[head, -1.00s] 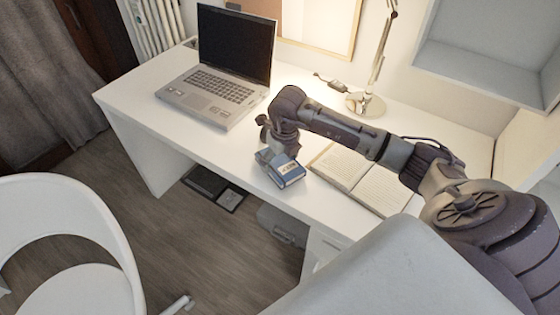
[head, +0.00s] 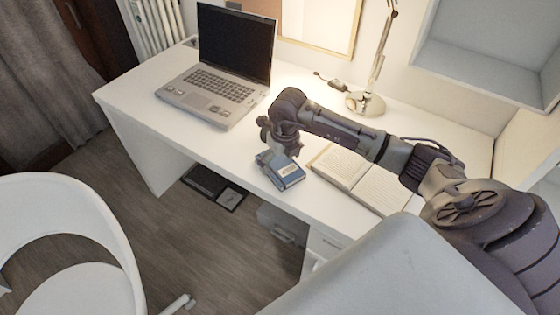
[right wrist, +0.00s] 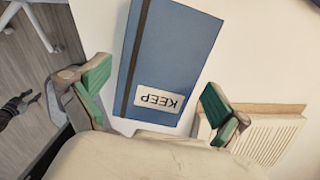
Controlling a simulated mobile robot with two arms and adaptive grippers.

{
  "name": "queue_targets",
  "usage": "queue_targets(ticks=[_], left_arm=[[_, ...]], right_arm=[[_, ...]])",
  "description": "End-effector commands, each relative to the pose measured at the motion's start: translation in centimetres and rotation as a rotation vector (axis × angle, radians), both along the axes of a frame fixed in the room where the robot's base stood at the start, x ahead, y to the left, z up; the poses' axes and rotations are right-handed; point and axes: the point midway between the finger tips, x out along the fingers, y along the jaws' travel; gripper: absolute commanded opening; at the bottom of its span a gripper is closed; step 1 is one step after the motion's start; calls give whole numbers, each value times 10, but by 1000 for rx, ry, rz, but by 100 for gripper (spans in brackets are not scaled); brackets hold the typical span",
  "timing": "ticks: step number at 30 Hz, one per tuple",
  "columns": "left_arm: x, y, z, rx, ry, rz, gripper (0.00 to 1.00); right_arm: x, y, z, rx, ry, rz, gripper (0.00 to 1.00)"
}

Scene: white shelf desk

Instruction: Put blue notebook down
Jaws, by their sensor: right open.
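The blue notebook (head: 285,173) lies flat on the white desk (head: 218,147), near its front edge. In the right wrist view the blue notebook (right wrist: 170,58) shows a dark elastic band and a label reading KEEP. My right gripper (head: 272,148) is at the notebook's far left end in the head view. In the right wrist view its green-padded fingers (right wrist: 155,98) are spread wide, one on each side of the notebook and apart from it. My left gripper is not in view.
An open book (head: 360,180) lies just right of the notebook. An open laptop (head: 222,75) stands to the left, and a lamp base (head: 365,103) stands behind. Bare desk lies between the laptop and the notebook.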

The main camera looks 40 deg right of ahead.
Motion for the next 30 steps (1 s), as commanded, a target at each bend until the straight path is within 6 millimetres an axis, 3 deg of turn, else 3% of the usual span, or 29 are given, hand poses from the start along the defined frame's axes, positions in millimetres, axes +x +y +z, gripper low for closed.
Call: queue_targets(ticks=[15, 21, 30], left_arm=[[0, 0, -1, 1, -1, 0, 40], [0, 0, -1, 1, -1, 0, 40], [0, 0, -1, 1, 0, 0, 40]], right_arm=[[-14, 0, 99, -1, -5, 0, 100], [-16, 0, 113, 0, -2, 0, 100], [-17, 0, 113, 1, -1, 0, 100]])
